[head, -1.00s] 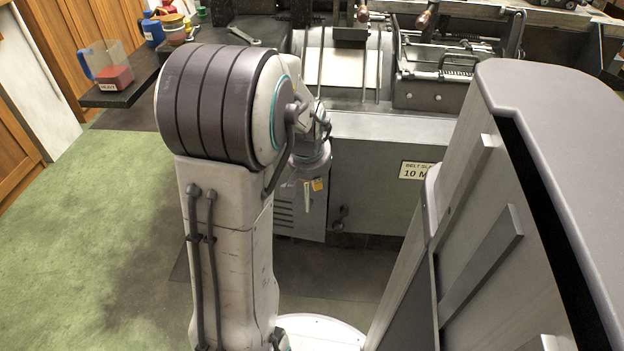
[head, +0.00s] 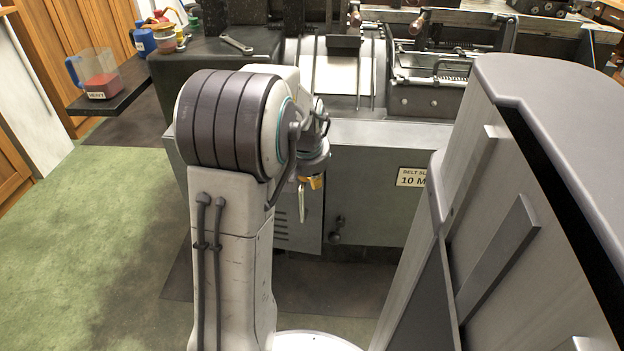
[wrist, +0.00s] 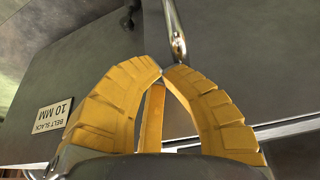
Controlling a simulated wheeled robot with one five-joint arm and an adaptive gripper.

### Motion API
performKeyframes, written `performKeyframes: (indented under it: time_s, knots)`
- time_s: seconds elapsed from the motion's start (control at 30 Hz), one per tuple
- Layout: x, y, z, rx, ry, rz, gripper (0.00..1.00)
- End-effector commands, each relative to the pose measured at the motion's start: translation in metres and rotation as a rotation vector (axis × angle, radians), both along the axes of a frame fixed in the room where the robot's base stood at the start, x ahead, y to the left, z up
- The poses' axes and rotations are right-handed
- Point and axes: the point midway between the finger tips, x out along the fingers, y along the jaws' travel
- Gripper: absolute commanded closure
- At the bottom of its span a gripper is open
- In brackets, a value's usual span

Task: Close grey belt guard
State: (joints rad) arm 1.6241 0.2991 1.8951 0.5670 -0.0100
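The grey belt guard (head: 308,232) appears to be the slotted panel low on the machine's front, partly hidden by my arm. I cannot tell how far it stands open. A pale metal handle (head: 302,200) is beside my gripper (head: 313,183). In the wrist view, the yellow fingers of my gripper (wrist: 163,72) curve together and their tips nearly meet. A shiny metal bar (wrist: 173,30) reaches down to the fingertips, close to the right one. I see no clear grip on it.
The machine's grey front carries a "BELT SLACK 10 MM" label (head: 411,178), also in the wrist view (wrist: 52,116). A dark knob (head: 338,224) sits right of the slots. A wrench (head: 237,43) and a jug (head: 95,75) are at the upper left. Green floor at left is clear.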

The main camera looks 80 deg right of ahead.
Motion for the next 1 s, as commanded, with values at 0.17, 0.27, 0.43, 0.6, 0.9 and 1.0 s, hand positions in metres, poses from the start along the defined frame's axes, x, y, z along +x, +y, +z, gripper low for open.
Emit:
performKeyframes:
  time_s: [0.17,0.27,0.43,0.6,0.9,1.0]
  knots:
    - [0.0,0.0,0.0,0.0,0.0,0.0,1.0]
    - [0.0,-0.005,0.002,0.001,0.0,0.0,1.0]
    - [-0.002,-0.02,0.004,0.003,0.0,0.0,1.0]
    - [-0.002,-0.029,0.001,0.0,0.001,0.0,1.0]
    - [-0.002,-0.029,0.0,0.0,0.001,0.0,1.0]
    - [-0.002,-0.028,0.0,0.0,0.0,0.0,1.0]
